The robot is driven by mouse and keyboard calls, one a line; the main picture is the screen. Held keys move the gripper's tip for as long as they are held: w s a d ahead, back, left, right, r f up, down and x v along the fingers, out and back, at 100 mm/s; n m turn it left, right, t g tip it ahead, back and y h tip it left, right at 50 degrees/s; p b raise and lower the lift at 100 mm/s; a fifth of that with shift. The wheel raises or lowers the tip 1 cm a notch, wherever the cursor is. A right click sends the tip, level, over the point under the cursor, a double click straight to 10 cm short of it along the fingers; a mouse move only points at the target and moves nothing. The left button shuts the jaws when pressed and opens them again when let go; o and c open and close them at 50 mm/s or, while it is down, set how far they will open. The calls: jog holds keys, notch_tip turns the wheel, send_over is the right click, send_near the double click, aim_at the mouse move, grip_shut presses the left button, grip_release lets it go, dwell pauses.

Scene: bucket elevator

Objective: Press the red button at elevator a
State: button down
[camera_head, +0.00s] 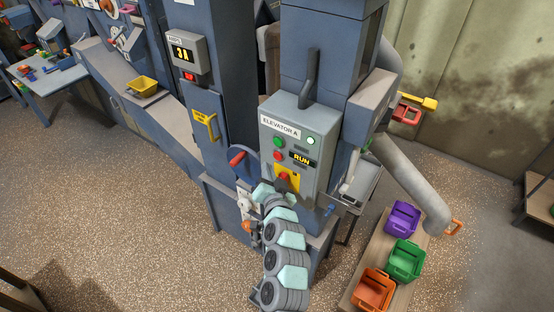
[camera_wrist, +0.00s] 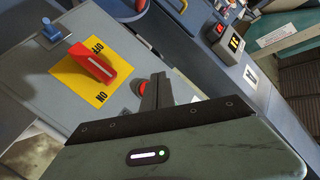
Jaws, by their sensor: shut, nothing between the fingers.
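The grey elevator A panel (camera_head: 322,129) faces my arm in the head view. It carries a green button (camera_head: 279,141), a red button (camera_head: 277,155) below it, a RUN display (camera_head: 301,158) and a red switch on a yellow plate (camera_head: 296,172). My gripper (camera_head: 284,184) is in front of the lower panel. In the wrist view its fingers (camera_wrist: 157,88) are shut and empty beside a red button (camera_wrist: 139,88), which they partly hide. I cannot tell whether they touch it. The red switch handle (camera_wrist: 92,63) lies to the left on its yellow ON/OFF plate (camera_wrist: 75,80).
A red-handled blue wheel (camera_head: 238,159) is just left of the panel. A yellow handle (camera_head: 210,125) and an amps box (camera_head: 187,55) are farther left. Purple (camera_head: 402,219), green (camera_head: 405,261) and orange (camera_head: 373,290) bins stand at right, near a grey chute (camera_head: 410,185).

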jog(key=shift+w+d+f+b, duration=0.1)
jog(key=shift+w+d+b, duration=0.35)
jog(key=shift+w+d, duration=0.35)
jog(key=shift+w, duration=0.2)
dwell(1.4)
jog(key=shift+w+d+b, duration=0.1)
jog(key=shift+w+b, duration=0.1)
jog(key=shift+b, duration=0.2)
jog(key=shift+w+d+b, duration=0.3)
jog(key=shift+w+b, duration=0.1)
dwell(0.6)
dwell(0.4)
jog(key=shift+s+a+p, duration=0.3)
jog(key=shift+s+a, duration=0.2)
jog(key=shift+s, duration=0.2)
jog(key=s+a+p, duration=0.1)
jog(key=s, duration=0.1)
jog(key=s+a+p, duration=0.1)
jog(key=s+a, duration=0.1)
dwell(0.4)
